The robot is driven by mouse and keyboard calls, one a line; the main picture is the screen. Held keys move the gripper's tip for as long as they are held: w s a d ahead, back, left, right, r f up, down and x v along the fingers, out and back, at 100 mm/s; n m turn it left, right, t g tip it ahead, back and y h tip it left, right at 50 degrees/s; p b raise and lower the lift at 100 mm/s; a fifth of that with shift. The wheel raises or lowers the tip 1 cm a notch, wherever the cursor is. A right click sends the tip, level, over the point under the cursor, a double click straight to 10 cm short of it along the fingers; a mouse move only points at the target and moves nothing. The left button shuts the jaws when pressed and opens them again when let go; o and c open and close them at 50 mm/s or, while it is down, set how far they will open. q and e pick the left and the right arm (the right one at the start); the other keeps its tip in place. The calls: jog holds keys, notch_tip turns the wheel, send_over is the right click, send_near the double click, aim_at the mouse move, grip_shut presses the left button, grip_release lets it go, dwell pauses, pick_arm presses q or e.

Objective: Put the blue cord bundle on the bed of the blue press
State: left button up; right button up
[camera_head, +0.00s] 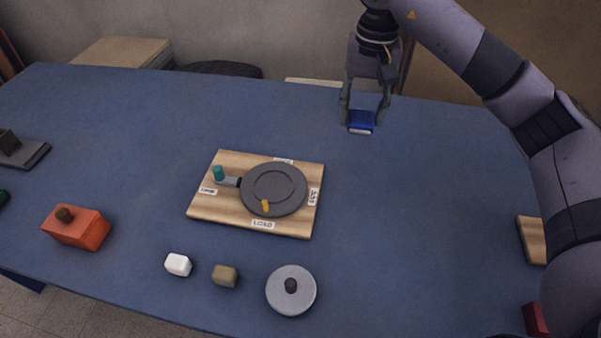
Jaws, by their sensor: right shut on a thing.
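My right gripper (363,119) is at the back right of the blue table, pointing down. Its two fingers are shut on a small blue block-like bundle (361,122) with a pale lower edge; I take it for the blue cord bundle. The fingers cover its sides. It is near the tabletop, and I cannot tell whether it touches it. I cannot make out a blue press in this view. My left gripper is not in view.
A wooden board (205,211) with a dark turntable (280,198), teal knob and labels is mid-table. An orange box (77,229), white block (178,264), tan block (225,275) and grey lidded disc (291,300) stand in front. A dark plate (35,154) is far left.

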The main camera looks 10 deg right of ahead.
notch_tip(320, 180, down, 6)
send_over(348, 187)
notch_tip(348, 187, down, 9)
jog(key=shift+f+p, duration=0.15)
jog(key=shift+p, duration=0.3)
jog(key=shift+f, duration=0.5)
notch_tip(348, 187, down, 3)
jog(key=shift+f, duration=0.45)
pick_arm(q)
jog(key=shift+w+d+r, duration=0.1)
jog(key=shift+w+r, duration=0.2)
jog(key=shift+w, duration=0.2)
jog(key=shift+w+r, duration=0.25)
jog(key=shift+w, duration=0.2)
pick_arm(e)
jog(key=o, duration=0.9)
jog(key=shift+o, duration=0.2)
